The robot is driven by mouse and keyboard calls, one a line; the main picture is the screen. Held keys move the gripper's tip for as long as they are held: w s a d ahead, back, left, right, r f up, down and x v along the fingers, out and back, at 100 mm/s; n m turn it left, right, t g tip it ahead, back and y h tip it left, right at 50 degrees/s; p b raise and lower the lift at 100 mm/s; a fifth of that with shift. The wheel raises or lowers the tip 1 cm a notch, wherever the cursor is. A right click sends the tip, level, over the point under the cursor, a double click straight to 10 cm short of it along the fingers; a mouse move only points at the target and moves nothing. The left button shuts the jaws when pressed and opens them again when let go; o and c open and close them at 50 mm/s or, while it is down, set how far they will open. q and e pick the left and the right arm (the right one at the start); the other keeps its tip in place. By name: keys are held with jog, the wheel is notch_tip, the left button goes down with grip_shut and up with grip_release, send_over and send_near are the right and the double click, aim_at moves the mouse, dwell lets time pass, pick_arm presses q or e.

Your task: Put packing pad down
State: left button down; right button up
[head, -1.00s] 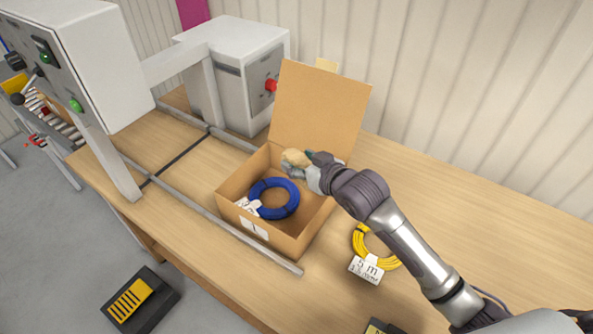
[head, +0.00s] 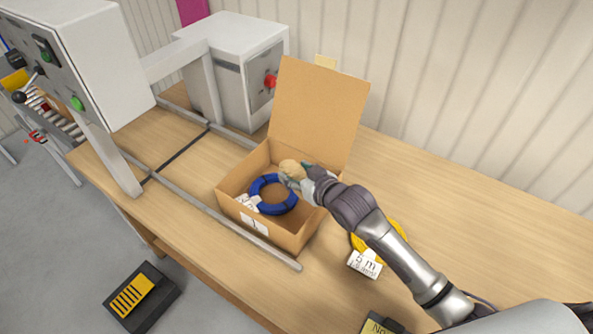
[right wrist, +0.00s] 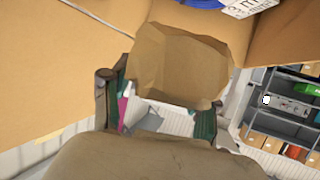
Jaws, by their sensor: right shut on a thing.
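The packing pad (head: 292,168) is a crumpled tan lump. My right gripper (head: 293,179) is shut on it and holds it inside the open cardboard box (head: 232,192), toward the back right, by the blue cable reel (head: 267,205). The pad (right wrist: 180,62) also shows large in the right wrist view, between the fingers of my right gripper (right wrist: 160,110). I cannot tell whether the pad touches the reel or the box floor. My left gripper is not in view.
The box lid (head: 318,105) stands open at the back. A yellow cable coil (head: 392,238) with a white label lies right of the box, partly behind my arm. A grey machine (head: 235,75) stands behind left. The table (head: 480,215) is clear on the right.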

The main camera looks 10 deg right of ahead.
jog(key=shift+f, duration=0.2)
jog(key=o, duration=0.9)
jog(key=shift+r, duration=0.8)
jog(key=b+v, duration=0.1)
jog(key=v, duration=1.1)
jog(key=shift+f+b, duration=0.1)
jog(key=shift+b, duration=0.3)
